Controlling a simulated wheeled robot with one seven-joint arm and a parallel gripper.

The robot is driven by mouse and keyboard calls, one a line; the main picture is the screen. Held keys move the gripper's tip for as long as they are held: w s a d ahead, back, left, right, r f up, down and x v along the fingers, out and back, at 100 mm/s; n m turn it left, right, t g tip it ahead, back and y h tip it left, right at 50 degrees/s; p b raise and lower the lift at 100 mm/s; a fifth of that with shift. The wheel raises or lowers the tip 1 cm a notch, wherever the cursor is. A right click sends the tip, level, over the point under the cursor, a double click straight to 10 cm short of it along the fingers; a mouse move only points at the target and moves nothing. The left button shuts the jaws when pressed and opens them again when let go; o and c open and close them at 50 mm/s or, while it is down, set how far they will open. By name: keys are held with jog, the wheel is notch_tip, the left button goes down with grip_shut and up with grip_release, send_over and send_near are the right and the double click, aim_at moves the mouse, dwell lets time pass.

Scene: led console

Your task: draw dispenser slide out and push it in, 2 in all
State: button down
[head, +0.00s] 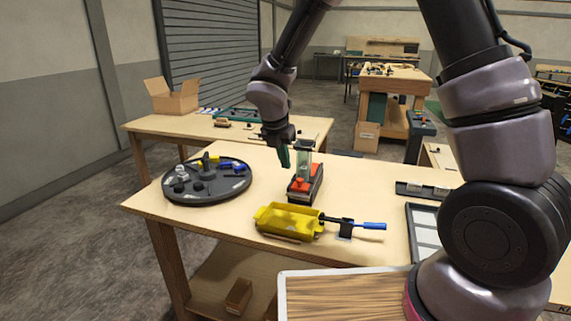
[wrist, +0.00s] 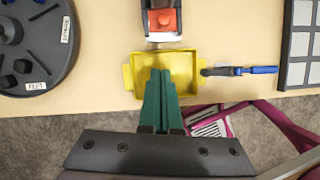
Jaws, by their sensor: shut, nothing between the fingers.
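The dispenser (head: 306,182) stands on the workbench, with a dark base, orange-red parts and an upright clear greenish tube. In the wrist view its red part (wrist: 163,20) shows at the top edge, with a pale end facing the yellow tray. I cannot tell how far its slide is out. The yellow tray (head: 289,222) lies in front of the dispenser; it also shows in the wrist view (wrist: 183,60). My gripper (head: 285,160) has green fingers, shut and empty. In the head view it is beside the dispenser's tube; in the wrist view its fingertips (wrist: 161,72) appear over the tray.
A round dark tray (head: 207,197) with small parts sits at the left of the bench. A compartment tray (head: 424,236) and a level (head: 423,190) lie further right. Bare bench top surrounds the dispenser.

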aim_at(299, 180)
jog(key=c, duration=1.3)
grip_release()
jog(key=o, duration=0.4)
jog(key=w+m, duration=0.2)
jog(key=w+m+g+h, duration=0.1)
jog(key=w+m, duration=0.3)
jog(key=shift+w+d+h, duration=0.15)
jog(key=shift+d+h, duration=0.1)
jog(key=shift+h, duration=0.15)
jog(key=shift+c, duration=0.2)
jog(key=shift+m+g, duration=0.4)
jog(key=shift+m, duration=0.2)
jog(key=x, duration=1.1)
jog(key=shift+w+d+r, duration=0.25)
jog(key=shift+w, duration=0.15)
jog(key=shift+c, duration=0.3)
grip_shut()
jog(key=shift+a, duration=0.1)
